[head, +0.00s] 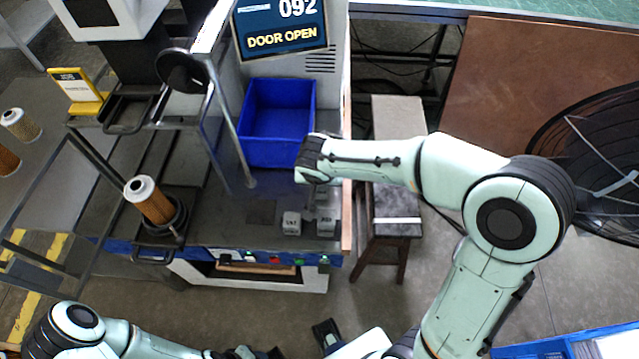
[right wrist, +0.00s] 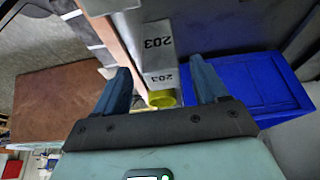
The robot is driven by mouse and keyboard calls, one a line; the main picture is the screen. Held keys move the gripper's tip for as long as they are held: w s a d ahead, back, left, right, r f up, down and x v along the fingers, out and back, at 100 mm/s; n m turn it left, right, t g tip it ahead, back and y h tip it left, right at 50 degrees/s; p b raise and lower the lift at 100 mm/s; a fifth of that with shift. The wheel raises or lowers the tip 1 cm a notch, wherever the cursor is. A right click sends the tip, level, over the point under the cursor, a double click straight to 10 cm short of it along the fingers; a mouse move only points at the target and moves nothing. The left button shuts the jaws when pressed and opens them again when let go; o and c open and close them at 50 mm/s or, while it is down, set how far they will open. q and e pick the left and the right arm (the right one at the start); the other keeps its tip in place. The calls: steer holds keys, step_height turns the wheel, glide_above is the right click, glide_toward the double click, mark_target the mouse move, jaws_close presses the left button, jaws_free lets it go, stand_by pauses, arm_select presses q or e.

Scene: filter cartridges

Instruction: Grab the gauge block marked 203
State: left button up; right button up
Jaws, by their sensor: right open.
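The gauge block marked 203 (right wrist: 158,42) is grey, with its number on two faces, and shows between my right fingers in the right wrist view. A yellow piece (right wrist: 162,98) shows at its near end. In the head view the block (head: 325,225) stands at the front right of the machine's bed. My right gripper (right wrist: 160,68) is open, a finger on each side of the block in the picture; I see no contact. In the head view the right gripper (head: 312,172) is above and behind the block. My left gripper (head: 240,352) is at the bottom edge, partly cut off.
Another grey block (head: 291,223) with a hard-to-read number stands just left of it. A blue bin (head: 277,125) is behind, under the DOOR OPEN screen (head: 281,28). A filter cartridge (head: 149,200) stands in a dark holder at left. A stool (head: 398,170) is to the right.

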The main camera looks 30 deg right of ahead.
steer(key=shift+x, duration=2.8)
steer(key=shift+w+r, duration=0.15)
steer(key=shift+w, duration=0.05)
steer(key=c, duration=1.3)
steer(key=shift+c, duration=0.2)
steer(key=shift+r, duration=0.1)
